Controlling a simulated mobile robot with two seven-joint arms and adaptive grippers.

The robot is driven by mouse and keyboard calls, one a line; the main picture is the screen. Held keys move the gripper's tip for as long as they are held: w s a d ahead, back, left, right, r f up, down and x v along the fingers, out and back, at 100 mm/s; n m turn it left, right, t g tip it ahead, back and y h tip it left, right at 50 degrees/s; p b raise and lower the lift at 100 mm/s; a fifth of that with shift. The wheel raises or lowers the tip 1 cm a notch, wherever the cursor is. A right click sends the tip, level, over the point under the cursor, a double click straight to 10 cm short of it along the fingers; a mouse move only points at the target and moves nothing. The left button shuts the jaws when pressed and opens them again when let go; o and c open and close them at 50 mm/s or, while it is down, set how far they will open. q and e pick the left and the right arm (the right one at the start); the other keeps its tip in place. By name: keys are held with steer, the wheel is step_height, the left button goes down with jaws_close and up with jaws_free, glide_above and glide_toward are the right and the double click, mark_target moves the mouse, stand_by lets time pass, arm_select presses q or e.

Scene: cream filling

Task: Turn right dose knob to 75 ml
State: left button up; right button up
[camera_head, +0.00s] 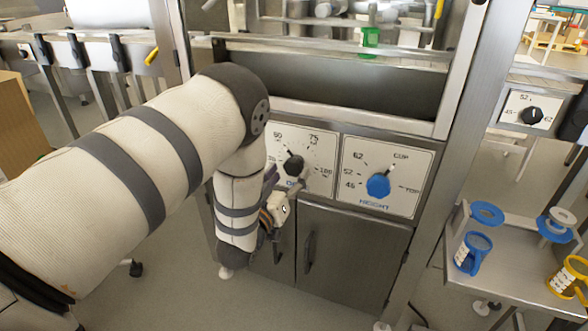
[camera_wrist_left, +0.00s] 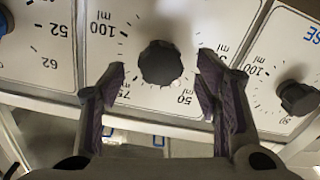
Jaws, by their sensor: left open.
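The right dose knob (camera_head: 293,166) is black and sits on a white dial panel (camera_head: 321,171) marked 50, 75 and 100 ml, partly covered by my left arm. In the left wrist view, the knob (camera_wrist_left: 160,63) is upper centre, with the 75 ml mark below left of it in the picture. My left gripper (camera_head: 287,181) is at the panel, its fingers open. In the left wrist view, the fingertips of the left gripper (camera_wrist_left: 159,72) are on either side of the knob, with visible gaps. The knob's pointer direction is unclear. My right gripper is not visible.
A height panel with a blue knob (camera_head: 378,185) is right of the dose panel. Another black knob (camera_wrist_left: 297,97) is at the right in the left wrist view. Steel cabinet doors (camera_head: 352,255) are below. A side table (camera_head: 515,275) holds blue and yellow parts.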

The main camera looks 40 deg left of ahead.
mark_target(292, 170)
arm_select(q)
steer(key=shift+x, duration=1.9)
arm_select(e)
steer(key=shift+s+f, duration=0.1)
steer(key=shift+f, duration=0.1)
arm_select(q)
steer(key=c, duration=1.2)
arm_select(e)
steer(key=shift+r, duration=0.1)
